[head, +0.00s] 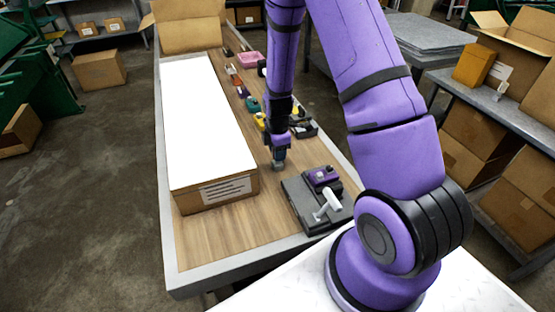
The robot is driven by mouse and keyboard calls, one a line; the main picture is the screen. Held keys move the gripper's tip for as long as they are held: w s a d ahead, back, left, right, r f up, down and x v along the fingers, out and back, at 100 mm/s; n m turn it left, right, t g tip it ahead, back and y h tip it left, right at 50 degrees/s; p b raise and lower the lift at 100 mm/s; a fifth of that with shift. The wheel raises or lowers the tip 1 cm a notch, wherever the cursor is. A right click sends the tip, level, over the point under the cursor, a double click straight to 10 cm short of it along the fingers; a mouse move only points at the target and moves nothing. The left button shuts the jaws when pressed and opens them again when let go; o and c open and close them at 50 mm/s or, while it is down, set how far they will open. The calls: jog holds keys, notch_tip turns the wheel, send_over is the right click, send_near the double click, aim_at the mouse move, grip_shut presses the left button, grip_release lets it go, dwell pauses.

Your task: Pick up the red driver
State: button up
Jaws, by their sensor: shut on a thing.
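My gripper (279,164) points down over the wooden workbench (230,230), right of the long white-topped box. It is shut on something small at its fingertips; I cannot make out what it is. A small red-orange object (234,75) lies farther back in a row of tools beside the box. I cannot tell whether it is the red driver. No other red tool shows clearly, and my arm hides part of the bench.
The long white-topped box (205,120) fills the bench's left side. Green (252,104) and yellow (260,121) tools lie along it. A pink bin (248,59) is behind. A grey case (300,203) with purple and white items sits front right. The front left bench is clear.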

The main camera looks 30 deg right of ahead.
jog(key=shift+r, duration=0.1)
jog(key=shift+r, duration=4.95)
jog(key=o, duration=0.5)
jog(key=c, duration=0.4)
jog(key=shift+c, duration=0.2)
jog(key=shift+s, duration=0.1)
